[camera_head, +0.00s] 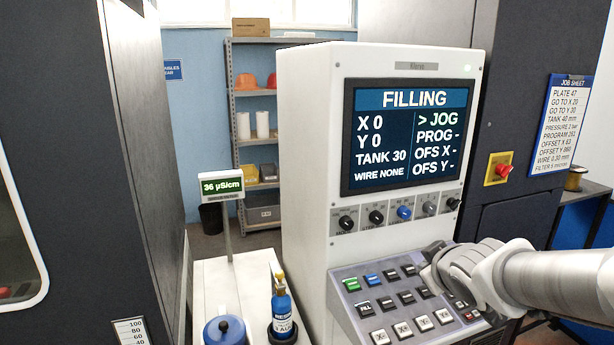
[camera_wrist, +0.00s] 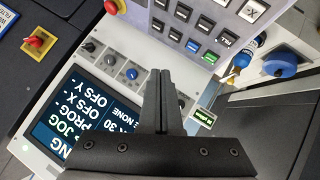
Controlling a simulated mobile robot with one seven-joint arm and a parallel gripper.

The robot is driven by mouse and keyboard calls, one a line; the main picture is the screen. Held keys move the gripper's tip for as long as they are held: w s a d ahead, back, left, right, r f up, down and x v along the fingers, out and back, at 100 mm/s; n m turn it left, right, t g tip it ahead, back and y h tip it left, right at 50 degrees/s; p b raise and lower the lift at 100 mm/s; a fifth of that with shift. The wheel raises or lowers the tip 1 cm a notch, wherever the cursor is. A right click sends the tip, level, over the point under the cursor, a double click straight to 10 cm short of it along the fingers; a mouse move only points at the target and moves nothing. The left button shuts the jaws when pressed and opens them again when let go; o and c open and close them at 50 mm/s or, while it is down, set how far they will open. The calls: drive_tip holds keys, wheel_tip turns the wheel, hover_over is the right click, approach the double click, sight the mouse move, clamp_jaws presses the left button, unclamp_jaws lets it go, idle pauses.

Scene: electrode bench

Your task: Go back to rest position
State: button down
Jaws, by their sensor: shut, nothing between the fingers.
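My gripper (camera_wrist: 161,74) is shut and empty; its two dark fingers lie together in the wrist view. In the head view my arm reaches in from the right, and its end covers the right part of the button panel (camera_head: 343,292). The fingers are hard to make out there, and I cannot tell whether they touch the panel. The screen (camera_head: 408,138) above reads FILLING, X 0, Y 0, TANK 30, WIRE NONE, with the marker at JOG. The screen also shows in the wrist view (camera_wrist: 85,125), partly behind the gripper.
A row of knobs (camera_head: 376,217) runs below the screen. A red stop knob on a yellow plate (camera_head: 498,168) and a job sheet (camera_head: 562,125) are on the right. A blue bottle (camera_head: 282,315) and blue-lidded pot (camera_head: 224,331) stand lower left, beside a conductivity meter (camera_head: 221,185).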

drive_tip(key=s+a+m+g, duration=0.2)
drive_tip(key=s+a+m, duration=0.1)
drive_tip(key=s, duration=0.7)
drive_tip(key=s+a+m+g+y, duration=0.1)
drive_tip(key=s+a, duration=0.4)
drive_tip(key=s, duration=0.5)
drive_tip(key=shift+s+m+g, duration=0.3)
drive_tip(key=shift+m+g, duration=0.6)
drive_tip(key=shift+g, duration=0.3)
